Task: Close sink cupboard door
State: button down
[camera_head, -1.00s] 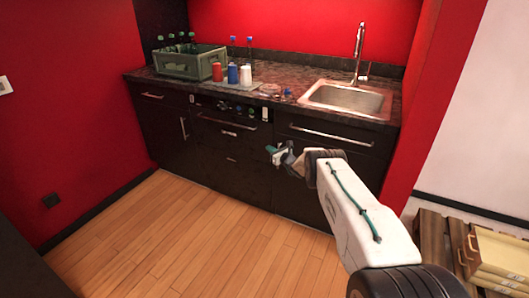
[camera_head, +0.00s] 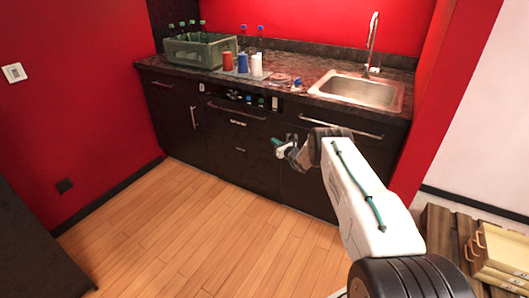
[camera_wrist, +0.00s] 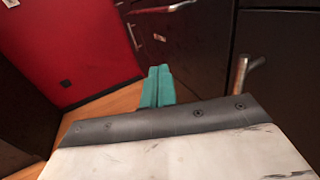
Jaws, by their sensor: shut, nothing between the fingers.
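The sink cupboard door (camera_head: 310,190) is a dark panel below the sink (camera_head: 358,90), partly hidden behind my arm. In the wrist view the dark front (camera_wrist: 285,95) fills the right side, with a metal handle (camera_wrist: 241,74) near its left edge. I cannot tell whether the door is fully flush. My gripper (camera_head: 278,146) is in front of the cupboard, near the door's left side. Its teal fingers (camera_wrist: 157,84) are together and empty, left of the handle and apart from it in the wrist view.
The middle unit (camera_head: 238,120) shows small items below the counter. Wooden floor (camera_head: 190,230) is clear in front. Pallets and yellow boxes (camera_head: 502,252) stand at the lower right.

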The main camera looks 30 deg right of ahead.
jog(key=s+a+f+n+g+y, duration=0.1)
jog(key=s+a+n+g+y, duration=0.15)
jog(key=s+a, duration=0.45)
jog(key=s+a+n+g+y, duration=0.25)
jog(key=s+a+n, duration=0.2)
jog(key=a, duration=0.55)
jog(key=s+a+r+n+g+y, duration=0.5)
jog(key=s+a+r+n+g, duration=0.3)
jog(key=r, duration=0.4)
jog(key=s+a+r+n+g+h, duration=0.35)
jog(key=s+r+n, duration=0.35)
jog(key=s+r, duration=0.5)
jog(key=s+a+r+n+g+h, duration=0.35)
jog(key=s+r+n, duration=0.4)
jog(key=s, duration=0.95)
jog(key=s+d+r+n+t+h, duration=0.1)
jog(key=s+r, duration=0.4)
jog(key=s, duration=0.5)
jog(key=s+d+r+n+t+h, duration=0.2)
jog(key=s+r+h, duration=0.3)
jog(key=s, duration=0.5)
jog(key=shift+d+r+n+t, duration=0.3)
jog(key=shift+d+r+n, duration=0.35)
jog(key=shift+n, duration=0.1)
